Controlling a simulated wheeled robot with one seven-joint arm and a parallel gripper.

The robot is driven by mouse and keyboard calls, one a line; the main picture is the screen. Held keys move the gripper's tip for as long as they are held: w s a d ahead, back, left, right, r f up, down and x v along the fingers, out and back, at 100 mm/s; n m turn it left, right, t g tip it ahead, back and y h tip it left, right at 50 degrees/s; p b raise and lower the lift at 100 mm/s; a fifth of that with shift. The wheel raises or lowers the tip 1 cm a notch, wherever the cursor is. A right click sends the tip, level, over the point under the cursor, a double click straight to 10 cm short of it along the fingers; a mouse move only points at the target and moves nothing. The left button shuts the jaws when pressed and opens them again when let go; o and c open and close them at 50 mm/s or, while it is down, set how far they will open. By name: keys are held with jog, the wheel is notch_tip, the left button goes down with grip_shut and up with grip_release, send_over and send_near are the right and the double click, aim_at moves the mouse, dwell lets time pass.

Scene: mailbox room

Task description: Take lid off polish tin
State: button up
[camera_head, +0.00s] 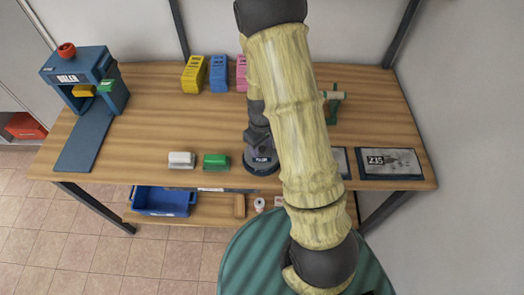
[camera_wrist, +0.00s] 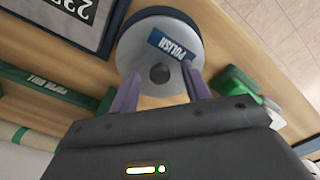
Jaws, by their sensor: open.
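The polish tin (camera_wrist: 135,45) is round with a grey top, a dark rim, a blue POLISH label and a dark round knob (camera_wrist: 160,73) in the middle. In the head view the tin (camera_head: 262,168) stands near the table's front edge, partly hidden under my arm. My gripper (camera_wrist: 161,71) is open over the tin, its two purple fingers on either side of the knob. I cannot tell whether the fingers touch the lid. The fingers are not clear in the head view.
Framed number plates (camera_head: 390,163) lie to the right. A green roll holder (camera_head: 334,104) stands behind. A blue press (camera_head: 85,80) stands far left. The table's middle left is clear.

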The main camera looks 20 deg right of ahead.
aim_at(262, 148)
dwell(0.5)
grip_shut()
jog(key=shift+r, duration=0.1)
notch_tip(262, 148, up, 10)
jog(key=shift+b, duration=0.45)
dwell(0.6)
